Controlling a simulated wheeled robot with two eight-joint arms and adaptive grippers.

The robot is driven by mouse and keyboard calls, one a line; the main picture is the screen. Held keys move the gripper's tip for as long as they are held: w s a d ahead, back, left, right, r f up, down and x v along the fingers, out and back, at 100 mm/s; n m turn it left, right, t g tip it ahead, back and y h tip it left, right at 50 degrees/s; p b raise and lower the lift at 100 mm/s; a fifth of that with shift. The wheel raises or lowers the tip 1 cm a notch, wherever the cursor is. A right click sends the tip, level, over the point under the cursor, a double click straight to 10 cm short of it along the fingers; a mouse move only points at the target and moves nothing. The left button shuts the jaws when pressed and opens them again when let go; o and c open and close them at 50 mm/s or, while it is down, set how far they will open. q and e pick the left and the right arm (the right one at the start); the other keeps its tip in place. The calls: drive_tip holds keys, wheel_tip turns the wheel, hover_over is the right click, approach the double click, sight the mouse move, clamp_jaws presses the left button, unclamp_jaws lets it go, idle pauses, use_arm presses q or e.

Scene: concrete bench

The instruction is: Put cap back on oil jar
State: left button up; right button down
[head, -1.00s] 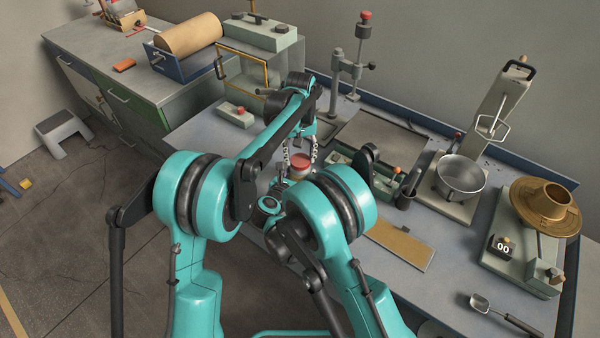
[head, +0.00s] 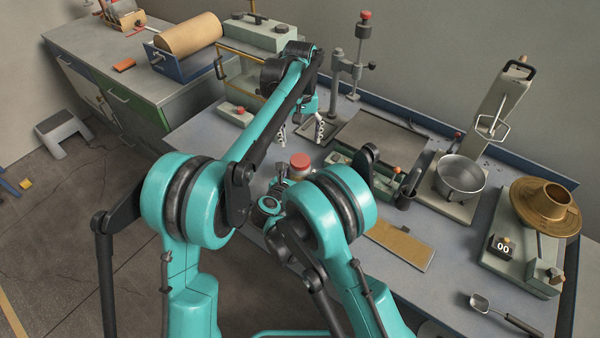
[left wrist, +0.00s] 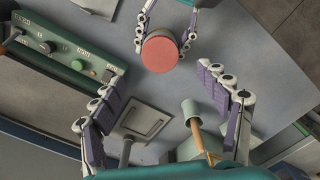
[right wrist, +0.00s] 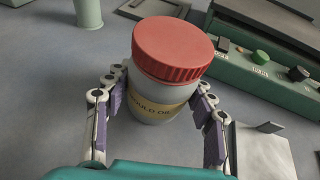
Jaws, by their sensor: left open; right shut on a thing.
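The oil jar (right wrist: 157,102) is a pale jar with a tan label, upright on the bench. The red ribbed cap (right wrist: 173,48) sits on top of its mouth and looks level; whether it is screwed tight I cannot tell. My right gripper (right wrist: 160,118) is shut around the jar's body. My left gripper (head: 301,135) is open and empty, raised above and behind the jar in the head view. In the left wrist view the cap (left wrist: 160,53) shows from above, beyond my open left fingers (left wrist: 165,110), with my right fingers on both sides of the jar.
A green control box (left wrist: 75,60) with knobs stands beside the jar. A press stand (head: 352,70) is behind. A metal pan (head: 461,176), a tan board (head: 401,245), a brass part (head: 545,203) and a scoop (head: 480,302) lie to the right.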

use_arm(q)
drive_tip(key=shift+r, duration=2.15)
use_arm(e)
drive_tip(key=shift+c, duration=2.4)
unclamp_jaws()
drive_tip(key=v, duration=1.2)
